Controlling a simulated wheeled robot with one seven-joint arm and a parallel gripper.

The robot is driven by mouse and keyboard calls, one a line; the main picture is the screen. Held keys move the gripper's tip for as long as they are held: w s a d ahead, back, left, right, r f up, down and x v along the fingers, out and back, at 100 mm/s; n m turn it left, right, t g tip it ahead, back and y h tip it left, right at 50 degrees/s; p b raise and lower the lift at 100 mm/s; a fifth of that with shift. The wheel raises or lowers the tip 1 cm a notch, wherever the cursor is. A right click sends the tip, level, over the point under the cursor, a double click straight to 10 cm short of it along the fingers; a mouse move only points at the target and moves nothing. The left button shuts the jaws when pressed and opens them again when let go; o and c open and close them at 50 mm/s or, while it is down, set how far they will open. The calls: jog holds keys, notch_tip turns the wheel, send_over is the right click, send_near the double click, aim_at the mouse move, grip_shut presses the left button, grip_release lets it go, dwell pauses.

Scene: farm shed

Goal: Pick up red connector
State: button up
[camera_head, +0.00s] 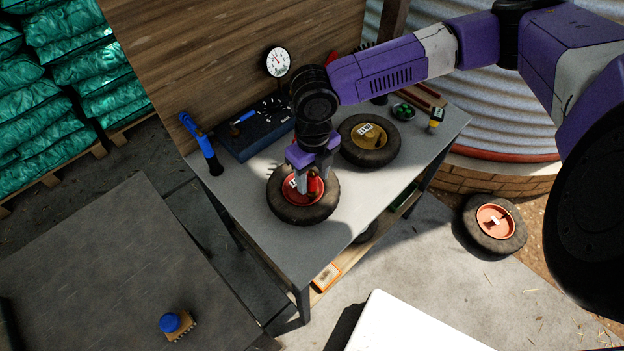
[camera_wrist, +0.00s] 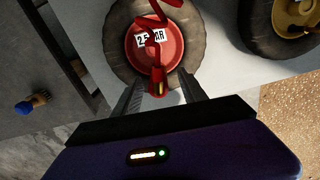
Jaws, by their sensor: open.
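A red connector (camera_wrist: 157,79) with a small yellowish part shows in the wrist view, at the near edge of a red wheel hub (camera_wrist: 170,52). A thin red piece runs up from it across the hub. My gripper (camera_wrist: 160,84) is open, with one finger on either side of the connector; I cannot tell whether they touch it. In the head view my gripper (camera_head: 312,181) points down over the tire with the red hub (camera_head: 275,198) on the grey workbench (camera_head: 262,238). There the connector is mostly hidden by the fingers.
A second tire with a yellow hub (camera_head: 384,151) lies close behind on the right. A blue-handled tool (camera_head: 203,143), a dark blue case (camera_head: 262,135) and a gauge (camera_head: 278,62) stand along the back. The bench's front left is clear. Another tire (camera_head: 477,232) lies on the ground.

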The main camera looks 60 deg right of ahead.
aim_at(312, 184)
jog(key=shift+w+a+f, duration=0.1)
jog(key=shift+w+f, duration=0.05)
jog(key=shift+f, duration=1.35)
jog(key=shift+c, duration=0.2)
grip_shut()
jog(key=shift+r, duration=0.15)
notch_tip(312, 184, up, 20)
jog(key=b, duration=0.1)
